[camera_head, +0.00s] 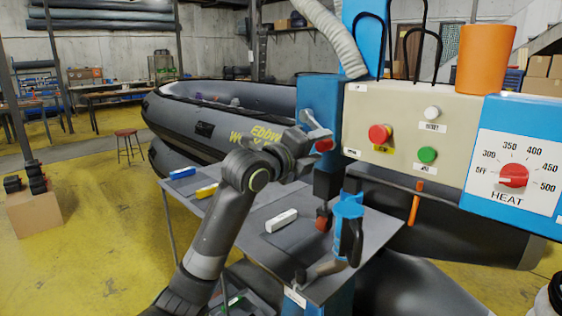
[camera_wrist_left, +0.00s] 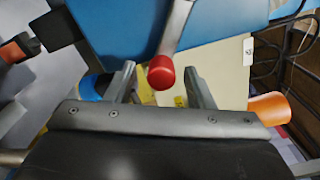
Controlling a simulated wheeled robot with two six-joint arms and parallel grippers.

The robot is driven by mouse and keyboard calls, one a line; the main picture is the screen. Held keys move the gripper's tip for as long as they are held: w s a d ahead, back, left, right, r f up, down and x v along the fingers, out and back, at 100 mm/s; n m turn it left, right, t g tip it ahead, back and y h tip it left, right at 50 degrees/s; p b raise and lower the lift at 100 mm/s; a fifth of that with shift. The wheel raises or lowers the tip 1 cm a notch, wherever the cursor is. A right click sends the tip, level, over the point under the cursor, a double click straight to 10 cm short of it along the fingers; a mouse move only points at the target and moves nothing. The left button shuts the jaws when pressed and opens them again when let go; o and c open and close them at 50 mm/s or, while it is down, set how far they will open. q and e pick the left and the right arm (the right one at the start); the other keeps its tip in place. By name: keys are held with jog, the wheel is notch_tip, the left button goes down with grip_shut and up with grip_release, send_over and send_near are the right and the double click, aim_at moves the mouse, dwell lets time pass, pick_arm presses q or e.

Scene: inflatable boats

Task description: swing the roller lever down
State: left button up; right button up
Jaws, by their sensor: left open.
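The roller lever ends in a red knob (camera_head: 323,145) at the blue side of the welding machine (camera_head: 318,100). In the left wrist view, the red knob (camera_wrist_left: 161,72) sits on a silver lever arm (camera_wrist_left: 175,28) that runs across the blue housing. My left gripper (camera_head: 318,132) is open at the knob. In the left wrist view its two fingers (camera_wrist_left: 160,82) stand on either side of the knob, with a visible gap around it. Part of the lever is hidden behind the gripper in the head view. My right gripper is not in view.
A grey table (camera_head: 262,240) below holds a white block (camera_head: 281,220), a blue stand (camera_head: 348,225) and blue and yellow pieces. The control panel (camera_head: 400,130) with buttons and an orange cup (camera_head: 485,57) are to the right. An inflatable boat (camera_head: 215,115) lies behind.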

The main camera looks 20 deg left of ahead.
pick_arm(q)
jog(key=b+v, duration=0.2)
jog(key=v, duration=1.3)
jog(key=shift+s, duration=0.25)
jog(key=shift+a, duration=0.1)
